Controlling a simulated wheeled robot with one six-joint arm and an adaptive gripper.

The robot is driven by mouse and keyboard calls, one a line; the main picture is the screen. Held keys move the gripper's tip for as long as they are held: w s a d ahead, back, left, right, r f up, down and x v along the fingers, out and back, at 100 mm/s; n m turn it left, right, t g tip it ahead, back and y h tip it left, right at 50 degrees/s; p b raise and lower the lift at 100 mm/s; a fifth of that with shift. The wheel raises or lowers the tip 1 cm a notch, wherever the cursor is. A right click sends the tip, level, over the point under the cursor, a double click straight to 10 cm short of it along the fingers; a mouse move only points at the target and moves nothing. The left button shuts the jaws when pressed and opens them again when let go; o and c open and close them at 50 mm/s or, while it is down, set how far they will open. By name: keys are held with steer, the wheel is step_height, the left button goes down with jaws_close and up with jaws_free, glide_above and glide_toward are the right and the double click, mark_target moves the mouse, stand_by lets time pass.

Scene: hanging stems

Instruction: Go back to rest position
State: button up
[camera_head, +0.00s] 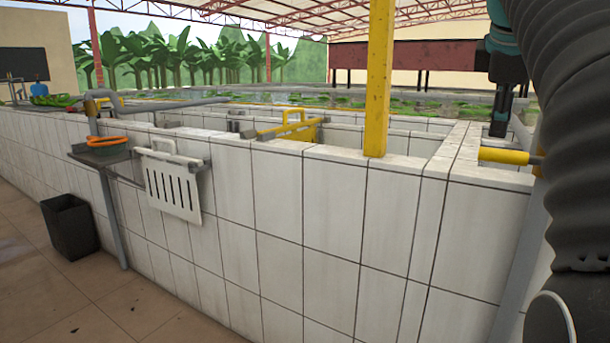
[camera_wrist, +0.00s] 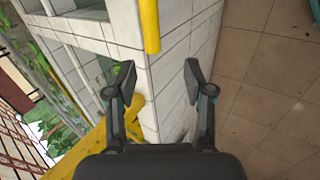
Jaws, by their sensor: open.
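My gripper (camera_wrist: 155,80) shows in the wrist view with its two dark fingers spread wide apart and nothing between them. Beyond the fingers is the white tiled wall (camera_wrist: 177,75) and the brown tiled floor (camera_wrist: 265,70). In the head view my arm takes up the right edge, with a dark ribbed sleeve in front. A dark end part of the arm hangs near the wall's top at the right; the fingertips cannot be made out there.
The white tiled tank wall (camera_head: 330,210) runs across the head view. A yellow post (camera_head: 378,80) rises from it. A white slotted panel (camera_head: 173,187) hangs on its side, near a small shelf with an orange ring (camera_head: 107,141). A black bin (camera_head: 70,227) stands on open floor.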

steer(key=s+a+f+m+y, duration=0.1)
steer(key=s+a+f+m, duration=0.2)
steer(key=a+f, duration=0.45)
steer(key=s+a+f+m+y, duration=0.1)
steer(key=s+a+f+m, duration=0.15)
steer(key=a+f, duration=0.5)
steer(key=s+a+f+m, duration=0.1)
steer(key=s+a+f, duration=0.1)
steer(key=f, duration=0.5)
steer(key=s+a+f+m+y, duration=0.1)
steer(key=s+f+m, duration=0.1)
steer(key=s+f, duration=0.3)
steer(key=s+a+f+m+y, duration=0.1)
steer(key=s+f, duration=0.3)
steer(key=f, duration=0.6)
steer(key=shift+s+a+f+m, duration=0.2)
steer(key=shift+a+m, duration=0.25)
steer(key=shift+a, duration=0.35)
